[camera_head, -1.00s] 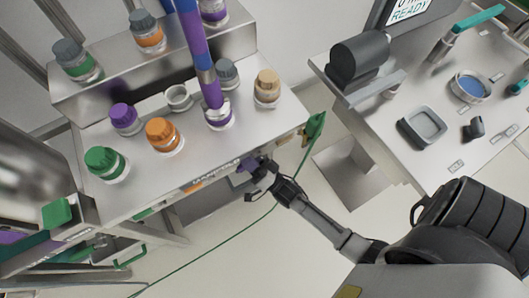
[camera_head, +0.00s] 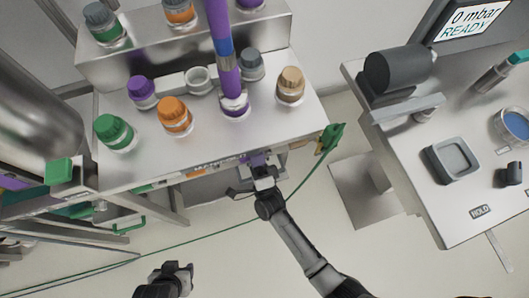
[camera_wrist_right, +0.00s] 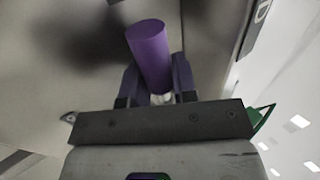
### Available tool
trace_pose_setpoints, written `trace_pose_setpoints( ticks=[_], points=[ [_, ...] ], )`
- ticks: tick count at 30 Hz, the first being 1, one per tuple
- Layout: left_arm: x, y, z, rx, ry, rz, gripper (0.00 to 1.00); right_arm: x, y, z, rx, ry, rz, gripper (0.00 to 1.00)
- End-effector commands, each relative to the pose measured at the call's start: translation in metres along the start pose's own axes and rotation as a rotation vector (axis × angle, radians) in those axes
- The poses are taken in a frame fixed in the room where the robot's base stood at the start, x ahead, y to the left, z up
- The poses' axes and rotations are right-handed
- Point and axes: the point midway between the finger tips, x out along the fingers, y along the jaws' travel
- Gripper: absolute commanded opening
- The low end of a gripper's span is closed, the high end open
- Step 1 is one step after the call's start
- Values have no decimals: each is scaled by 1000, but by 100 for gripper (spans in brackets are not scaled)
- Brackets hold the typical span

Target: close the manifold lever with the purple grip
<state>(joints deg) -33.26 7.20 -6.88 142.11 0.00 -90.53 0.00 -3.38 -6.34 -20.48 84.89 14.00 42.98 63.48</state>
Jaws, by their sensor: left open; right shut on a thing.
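The purple lever grip (camera_wrist_right: 150,55) sits between the two fingers of my right gripper (camera_wrist_right: 156,82) in the right wrist view. In the head view my right gripper (camera_head: 258,166) is at the front edge of the steel manifold bench. It is shut on the purple grip, which its fingers mostly cover there. The lever's pivot and exact angle are hidden. My left gripper (camera_head: 174,271) is open and empty at the bottom left, over the floor and away from the bench.
The steel bench (camera_head: 75,180) holds green, orange, purple, grey and tan capped fittings, with a tall purple pipe (camera_head: 222,60). A green hose (camera_head: 200,236) crosses below. A second bench (camera_head: 435,215) is at the right.

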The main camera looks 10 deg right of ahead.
Motion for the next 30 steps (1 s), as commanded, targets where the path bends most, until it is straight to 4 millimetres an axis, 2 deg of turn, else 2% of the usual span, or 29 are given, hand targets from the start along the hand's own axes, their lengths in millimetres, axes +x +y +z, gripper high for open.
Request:
trace_pose_setpoints(
  ticks=[17,18,26,30],
  points=[
    [1,2,0,-5,0,4,49,2,-1,6,38,9,-1,0],
    [1,2,0,-7,1,6,49,2,-1,6,39,9,-1,27],
    [1,3,0,-11,1,9,49,2,-1,6,34,7,-1,52],
    [1,3,0,-10,1,8,49,1,-1,6,32,7,0,52]
  ],
)
